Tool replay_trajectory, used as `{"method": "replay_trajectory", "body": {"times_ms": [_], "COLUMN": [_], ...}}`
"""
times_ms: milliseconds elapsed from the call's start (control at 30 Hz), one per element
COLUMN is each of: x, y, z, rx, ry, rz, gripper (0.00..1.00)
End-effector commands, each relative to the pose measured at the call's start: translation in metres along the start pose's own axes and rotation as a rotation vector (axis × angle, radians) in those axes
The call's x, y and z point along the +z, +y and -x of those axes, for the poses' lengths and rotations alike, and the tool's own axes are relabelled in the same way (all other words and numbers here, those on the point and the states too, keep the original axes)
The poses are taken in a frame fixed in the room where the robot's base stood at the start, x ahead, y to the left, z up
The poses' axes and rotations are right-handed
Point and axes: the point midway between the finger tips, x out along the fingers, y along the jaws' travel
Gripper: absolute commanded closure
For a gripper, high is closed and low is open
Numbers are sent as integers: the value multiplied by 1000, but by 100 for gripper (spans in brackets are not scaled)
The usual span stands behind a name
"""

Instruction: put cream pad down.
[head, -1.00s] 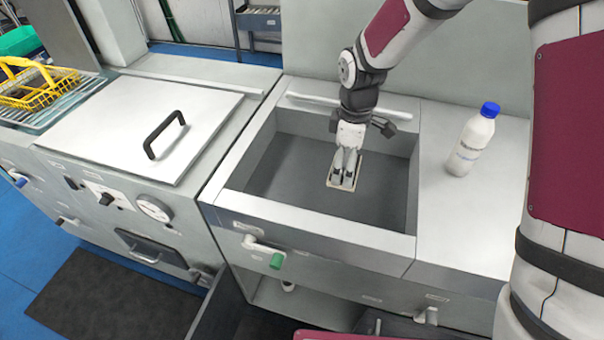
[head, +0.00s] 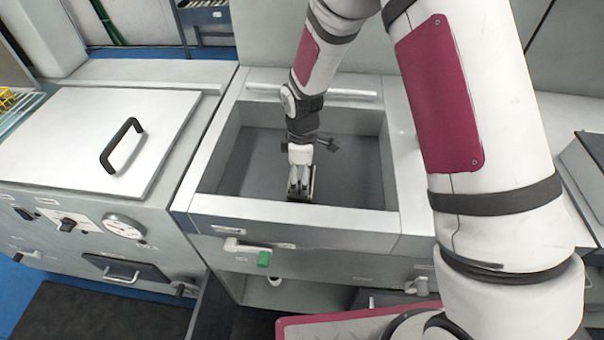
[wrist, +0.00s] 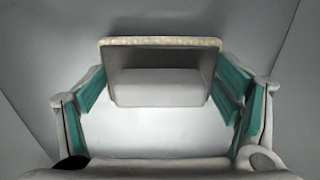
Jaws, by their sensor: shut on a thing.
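My gripper (head: 301,190) points down inside the grey sink basin (head: 350,160), close to its front wall. It is shut on the cream pad (head: 314,184), of which only a thin edge shows beside the fingers in the head view. In the wrist view the pad (wrist: 160,43) spans the gap between the two teal-lined fingers, with its pale speckled edge at the top and a shaded face below. A light grey block-like part lies under that face, between the fingers. Whether the pad touches the basin floor cannot be told.
The basin's front rim (head: 290,213) is just in front of my gripper. A closed lid with a black handle (head: 122,146) is at left. My arm covers much of the counter at right. A grey box (head: 588,175) stands at the far right.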

Motion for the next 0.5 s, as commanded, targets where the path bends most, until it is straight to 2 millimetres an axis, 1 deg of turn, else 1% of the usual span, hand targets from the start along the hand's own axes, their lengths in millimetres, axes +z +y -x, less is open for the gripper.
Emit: {"method": "replay_trajectory", "body": {"times_ms": [67,267,433,467,500], "x": [0,0,0,0,0], "y": [1,1,1,1,1], "z": [-3,-2,-7,-7,-7], "rx": [2,2,2,2,2], "ry": [1,1,1,1,1], "rz": [0,0,0,0,0], "gripper": [47,47,47,13,4]}}
